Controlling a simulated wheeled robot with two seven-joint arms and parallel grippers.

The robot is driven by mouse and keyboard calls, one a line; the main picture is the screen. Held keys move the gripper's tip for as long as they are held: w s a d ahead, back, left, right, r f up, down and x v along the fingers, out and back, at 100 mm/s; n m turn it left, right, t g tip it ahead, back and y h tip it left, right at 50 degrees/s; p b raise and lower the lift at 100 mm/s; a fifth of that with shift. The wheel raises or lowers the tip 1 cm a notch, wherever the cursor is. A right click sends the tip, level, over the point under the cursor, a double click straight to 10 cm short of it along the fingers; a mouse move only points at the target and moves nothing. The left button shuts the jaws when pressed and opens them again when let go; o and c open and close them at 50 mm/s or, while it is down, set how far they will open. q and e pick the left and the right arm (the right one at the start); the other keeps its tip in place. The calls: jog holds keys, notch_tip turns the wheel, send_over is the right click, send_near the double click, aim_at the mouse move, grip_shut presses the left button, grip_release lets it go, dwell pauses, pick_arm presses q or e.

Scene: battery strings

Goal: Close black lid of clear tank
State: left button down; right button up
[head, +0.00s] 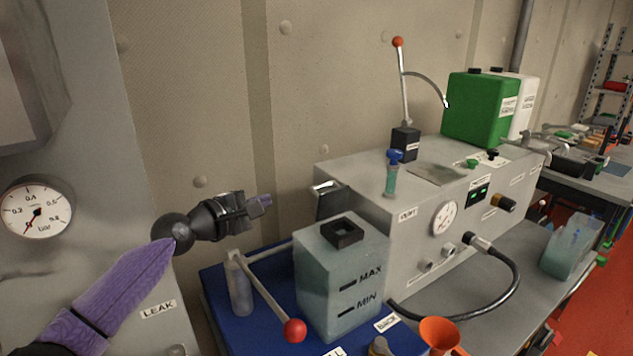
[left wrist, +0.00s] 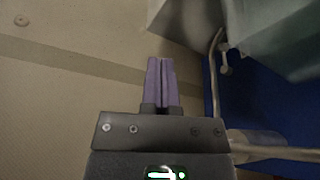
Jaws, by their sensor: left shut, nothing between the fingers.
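The clear tank (head: 335,285), with MAX and MIN marks, stands on a blue surface in the head view. Its top has a black square opening (head: 343,232). A dark upright flap (head: 332,203) rises just behind the opening and looks like the black lid standing open; its hinge is hard to make out. My left gripper (head: 264,201) is shut and empty, left of the lid and apart from it. In the left wrist view its purple fingers (left wrist: 161,70) are together. A pale bluish body at the upper right, likely the tank (left wrist: 240,35), also shows there. My right gripper is not in view.
A metal lever with a red knob (head: 294,330) stands at the tank's front left. A grey machine (head: 400,215) with a gauge is right behind the tank. An orange funnel (head: 440,332) is at the front. The wall (head: 190,90) is behind my gripper.

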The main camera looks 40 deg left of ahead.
aim_at(326, 197)
pick_arm(q)
jog(key=w+f+b, duration=0.1)
jog(key=w+b, duration=0.1)
jog(key=w, duration=0.8)
jog(key=d+p, duration=0.1)
jog(key=s+d+p, duration=0.1)
jog(key=p, duration=0.1)
jog(key=d+r+p, duration=0.1)
jog(key=p, duration=0.1)
jog(key=shift+s+r, duration=0.1)
jog(key=shift+s, duration=0.15)
jog(key=shift+d, duration=0.1)
